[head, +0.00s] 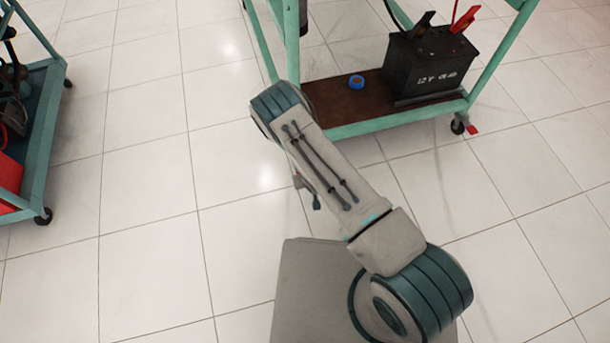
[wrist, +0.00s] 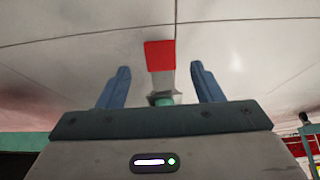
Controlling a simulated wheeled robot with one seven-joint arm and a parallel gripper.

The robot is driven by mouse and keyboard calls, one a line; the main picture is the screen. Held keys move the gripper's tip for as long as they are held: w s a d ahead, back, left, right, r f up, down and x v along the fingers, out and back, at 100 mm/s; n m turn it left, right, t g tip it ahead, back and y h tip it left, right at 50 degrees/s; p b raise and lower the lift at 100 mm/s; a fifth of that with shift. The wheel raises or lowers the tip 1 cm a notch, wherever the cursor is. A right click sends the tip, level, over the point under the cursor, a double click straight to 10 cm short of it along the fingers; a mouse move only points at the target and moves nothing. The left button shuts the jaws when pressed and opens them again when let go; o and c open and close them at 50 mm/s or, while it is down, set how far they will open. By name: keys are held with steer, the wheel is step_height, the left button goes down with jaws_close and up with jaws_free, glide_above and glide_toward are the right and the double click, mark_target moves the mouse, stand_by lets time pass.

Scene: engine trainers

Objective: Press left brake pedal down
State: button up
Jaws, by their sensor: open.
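In the wrist view my gripper (wrist: 160,67) is open, with its two blue fingers apart and nothing held between them. A flat red pedal (wrist: 159,55) on a light grey stem shows in the gap, beyond or level with the fingertips; I cannot tell whether anything touches it. A small green part shows at the base of the stem. In the head view my arm hides my gripper and the left front corner of the teal cart (head: 395,122). A red pedal (head: 472,129) shows at the cart's right front caster (head: 457,126).
The cart's brown lower shelf holds a black battery (head: 428,62) and a blue roll (head: 356,82). Another teal cart (head: 38,150) with red items stands at the left. Clear white tiled floor lies between the carts.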

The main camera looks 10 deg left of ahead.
steer(key=p+v, duration=0.2)
steer(key=v, duration=0.7)
steer(key=shift+p, duration=0.4)
steer(key=w+d+r+m+h+p, duration=0.1)
steer(key=w+r+p, duration=0.25)
steer(key=r, duration=0.75)
steer(key=w+d+r+m+p, duration=0.15)
steer(key=r+p, duration=0.25)
steer(key=r, duration=0.7)
steer(key=d+r+g+p, duration=0.1)
steer(key=d+r+p, duration=0.3)
steer(key=r, duration=0.9)
steer(key=d+r+p, duration=0.2)
steer(key=r+p, duration=0.3)
steer(key=r, duration=0.8)
steer(key=s+d+r+p, duration=0.3)
steer(key=s+r, duration=0.4)
steer(key=r, duration=0.4)
steer(key=s+d+r+m+g+h+p, duration=0.1)
steer(key=s+d+r+p, duration=0.2)
steer(key=s+r+p, duration=0.3)
steer(key=s+d+r+m+g+p, duration=0.1)
steer(key=s+d+r+p, duration=0.3)
steer(key=r, duration=1.2)
steer(key=s+p, duration=0.1)
steer(key=s, duration=0.3)
steer(key=shift+r, duration=0.25)
